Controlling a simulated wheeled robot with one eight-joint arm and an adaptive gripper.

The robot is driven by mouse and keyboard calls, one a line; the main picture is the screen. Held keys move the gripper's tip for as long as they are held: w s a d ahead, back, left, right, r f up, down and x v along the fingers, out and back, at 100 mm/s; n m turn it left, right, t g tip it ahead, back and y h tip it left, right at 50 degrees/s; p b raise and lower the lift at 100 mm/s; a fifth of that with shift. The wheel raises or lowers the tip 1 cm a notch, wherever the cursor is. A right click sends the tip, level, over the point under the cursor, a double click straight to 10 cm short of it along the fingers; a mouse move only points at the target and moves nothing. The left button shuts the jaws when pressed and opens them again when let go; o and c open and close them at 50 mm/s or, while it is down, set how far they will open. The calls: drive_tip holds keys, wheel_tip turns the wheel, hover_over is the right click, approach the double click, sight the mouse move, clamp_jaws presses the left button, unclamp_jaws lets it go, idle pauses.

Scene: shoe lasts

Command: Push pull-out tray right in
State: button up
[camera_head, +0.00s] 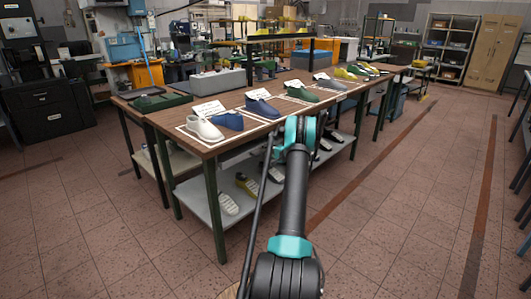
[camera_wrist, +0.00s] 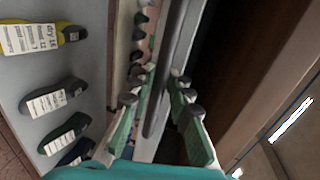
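A grey lower shelf (camera_head: 202,200) under the wooden worktable carries several shoe lasts; it may be the pull-out tray, but I cannot tell how far out it is. The wrist view, turned sideways, shows a grey surface (camera_wrist: 85,45) on the left with labelled yellow, grey, green and blue lasts. My gripper (camera_wrist: 160,108) has green fingers with dark tips, apart from each other, with no object clearly held between them. A dark bar (camera_wrist: 166,70) on a pale strip runs beyond them. In the head view, my arm's teal end hides part of the table's front edge.
The wooden tabletop (camera_head: 222,142) holds a row of coloured shoe lasts and white cards. A dark green table leg (camera_head: 215,205) stands at the near corner. The tiled floor (camera_head: 390,205) to the right is clear. A black machine (camera_head: 48,112) stands far left.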

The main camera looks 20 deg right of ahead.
drive_tip(key=shift+o, duration=1)
drive_tip(key=shift+s, duration=0.1)
drive_tip(key=shift+s+d, duration=0.1)
drive_tip(key=v, duration=1.1)
drive_tip(key=shift+s+d, duration=0.2)
drive_tip(key=shift+s, duration=0.1)
